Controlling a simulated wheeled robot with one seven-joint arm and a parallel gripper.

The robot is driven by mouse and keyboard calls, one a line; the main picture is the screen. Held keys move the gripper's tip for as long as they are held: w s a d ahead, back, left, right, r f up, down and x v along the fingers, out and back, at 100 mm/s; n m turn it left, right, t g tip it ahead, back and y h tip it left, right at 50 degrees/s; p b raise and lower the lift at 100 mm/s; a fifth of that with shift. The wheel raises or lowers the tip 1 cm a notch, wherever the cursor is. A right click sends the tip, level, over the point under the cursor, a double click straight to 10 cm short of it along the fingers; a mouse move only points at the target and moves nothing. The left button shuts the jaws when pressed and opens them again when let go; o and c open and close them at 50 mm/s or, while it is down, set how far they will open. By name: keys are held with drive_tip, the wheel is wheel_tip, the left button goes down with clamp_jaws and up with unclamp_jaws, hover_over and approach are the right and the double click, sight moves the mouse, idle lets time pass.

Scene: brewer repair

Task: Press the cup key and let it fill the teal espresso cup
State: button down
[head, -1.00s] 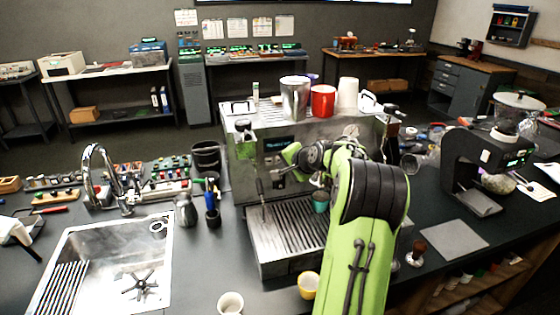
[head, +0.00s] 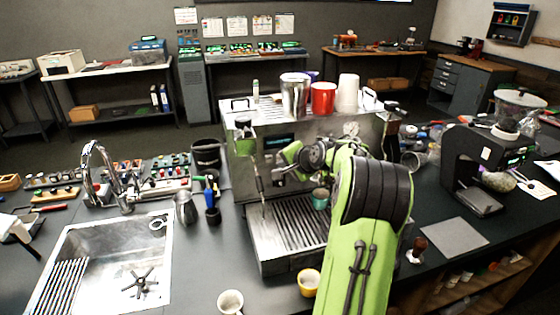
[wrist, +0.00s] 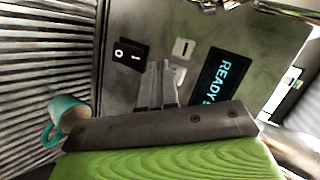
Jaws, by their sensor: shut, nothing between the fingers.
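The teal espresso cup (head: 320,199) stands upright on the slatted drip tray (head: 268,249) of the espresso machine (head: 262,183), beside my arm. The cup also shows at lower left in the wrist view (wrist: 72,117), with its teal handle outward. My gripper (wrist: 162,68) is shut and empty, its fingertips close to the machine's front panel. A pale key (wrist: 180,73) is partly hidden behind the fingertips; I cannot tell whether they touch it. Another pale key (wrist: 184,47) sits beside it. The display (wrist: 219,80) reads READY. I cannot make out liquid in the cup.
A black rocker switch (wrist: 129,52) is on the same panel. A yellow cup (head: 309,282) and a white cup (head: 230,302) stand in front of the machine. A sink (head: 108,265) is at left and a grinder (head: 478,165) at right.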

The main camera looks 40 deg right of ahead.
drive_tip(key=shift+s, duration=0.1)
drive_tip(key=shift+s+a+b, duration=0.4)
drive_tip(key=shift+s, duration=0.35)
drive_tip(key=shift+s+a+b, duration=0.35)
drive_tip(key=shift+s+a, duration=0.1)
drive_tip(key=shift+s, duration=0.25)
drive_tip(key=shift+s+a+b, duration=0.4)
drive_tip(key=shift+s, duration=0.35)
